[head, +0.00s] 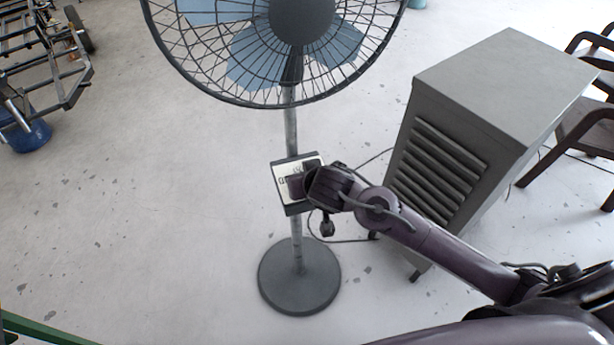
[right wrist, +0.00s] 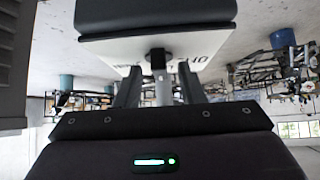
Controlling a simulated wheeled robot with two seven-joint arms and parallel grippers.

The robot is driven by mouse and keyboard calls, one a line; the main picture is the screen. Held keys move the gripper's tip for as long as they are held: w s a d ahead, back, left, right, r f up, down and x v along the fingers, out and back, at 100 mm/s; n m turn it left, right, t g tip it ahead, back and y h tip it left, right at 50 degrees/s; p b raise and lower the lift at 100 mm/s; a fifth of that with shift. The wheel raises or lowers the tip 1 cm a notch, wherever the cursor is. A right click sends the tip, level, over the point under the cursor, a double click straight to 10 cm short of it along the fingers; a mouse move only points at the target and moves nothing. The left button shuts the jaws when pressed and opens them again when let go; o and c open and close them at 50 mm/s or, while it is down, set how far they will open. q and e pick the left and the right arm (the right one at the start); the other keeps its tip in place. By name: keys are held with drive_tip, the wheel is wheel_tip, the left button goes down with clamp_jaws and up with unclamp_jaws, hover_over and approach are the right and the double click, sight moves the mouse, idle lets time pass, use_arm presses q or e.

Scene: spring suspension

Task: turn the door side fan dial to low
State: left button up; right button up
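The fan (head: 300,15) stands on a round base (head: 299,275) with a grey pole. Its control box (head: 290,207) has a white face with dark markings and is mounted partway up the pole. My right gripper (head: 298,185) is at the box's face and covers much of it in the head view. In the right wrist view, the box shows upside down with a dark dial (right wrist: 158,58). The right gripper's two fingers (right wrist: 159,72) stand apart, one on each side of the dial, with visible gaps. The dial's setting is unreadable. My left gripper is out of view.
A grey louvred cabinet (head: 505,75) stands right of the fan, near my right arm. A black cable (head: 345,240) lies on the floor behind the pole. Brown chairs (head: 585,130) are at the far right. The floor left of the fan is clear.

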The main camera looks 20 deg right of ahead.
drive_tip(key=v, duration=0.7)
drive_tip(key=shift+s+r, duration=0.3)
drive_tip(key=shift+s, duration=0.05)
drive_tip(key=s+d+f+n+g, duration=0.1)
drive_tip(key=s+d+f+g, duration=0.15)
drive_tip(key=s, duration=0.45)
drive_tip(key=s+d+f+n+g, duration=0.1)
drive_tip(key=s+d+f+g, duration=0.2)
drive_tip(key=s, duration=0.4)
wheel_tip(320, 180, down, 32)
drive_tip(key=s+a+g, duration=0.1)
drive_tip(key=s, duration=0.1)
drive_tip(key=s+d+f+g, duration=0.1)
drive_tip(key=s+d+f, duration=0.2)
drive_tip(key=s+f, duration=1.4)
drive_tip(key=s, duration=0.2)
drive_tip(key=shift+s+d+f, duration=0.15)
drive_tip(key=shift+s+f, duration=0.2)
drive_tip(key=shift+f, duration=0.05)
drive_tip(key=shift+w+n+g, duration=0.1)
drive_tip(key=shift+n+g, duration=0.15)
drive_tip(key=shift+n, duration=0.05)
